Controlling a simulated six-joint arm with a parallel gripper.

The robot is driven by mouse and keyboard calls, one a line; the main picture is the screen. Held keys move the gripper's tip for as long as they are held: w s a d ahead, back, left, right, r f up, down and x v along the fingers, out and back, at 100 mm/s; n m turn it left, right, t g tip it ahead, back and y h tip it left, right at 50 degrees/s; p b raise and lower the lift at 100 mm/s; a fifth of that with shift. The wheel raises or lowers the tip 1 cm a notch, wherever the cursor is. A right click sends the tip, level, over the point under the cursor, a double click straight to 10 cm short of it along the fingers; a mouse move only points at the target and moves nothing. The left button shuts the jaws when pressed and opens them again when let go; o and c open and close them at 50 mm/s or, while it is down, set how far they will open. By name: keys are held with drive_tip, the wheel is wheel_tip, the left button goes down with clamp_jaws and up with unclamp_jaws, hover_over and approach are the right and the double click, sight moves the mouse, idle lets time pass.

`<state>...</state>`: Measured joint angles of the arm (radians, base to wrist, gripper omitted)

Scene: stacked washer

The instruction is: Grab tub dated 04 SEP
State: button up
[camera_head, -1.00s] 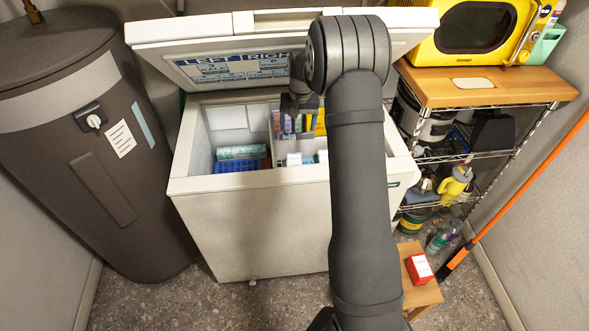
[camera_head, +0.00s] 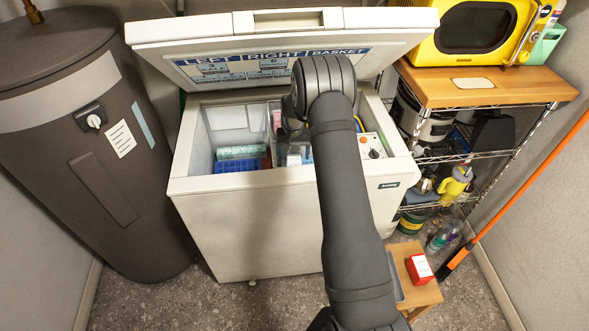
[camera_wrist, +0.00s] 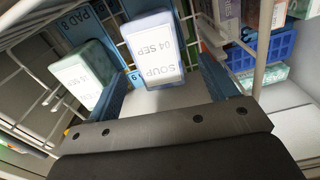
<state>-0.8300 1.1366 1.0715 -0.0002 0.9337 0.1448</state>
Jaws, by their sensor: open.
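A pale blue-white tub (camera_wrist: 152,45) labelled "SOUP 04 SEP" shows upside down in the wrist view, in a white wire basket. My gripper (camera_wrist: 163,80) is open, its blue fingers to the left and right of this tub's near end. I cannot tell whether they touch it. A green tub (camera_wrist: 82,72) with a partly readable label sits just left of the left finger. In the head view, my wrist (camera_head: 292,125) reaches down into the open chest freezer (camera_head: 240,225), and the arm hides the tubs and fingers.
The wire basket's bars (camera_wrist: 205,28) run close to my fingers. A blue crate (camera_wrist: 262,48) lies to the right in the wrist view. The raised lid (camera_head: 285,30) stands behind my arm. A wire shelf with a wooden top (camera_head: 485,85) is right of the freezer.

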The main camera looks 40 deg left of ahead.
sight(294, 162)
drive_tip(key=shift+d+f, duration=0.15)
drive_tip(key=shift+f, duration=1.25)
drive_tip(key=shift+d+f, duration=0.1)
drive_tip(key=shift+f, duration=1.25)
drive_tip(key=shift+r, duration=0.1)
drive_tip(key=c, duration=1.3)
drive_tip(key=shift+o, duration=0.2)
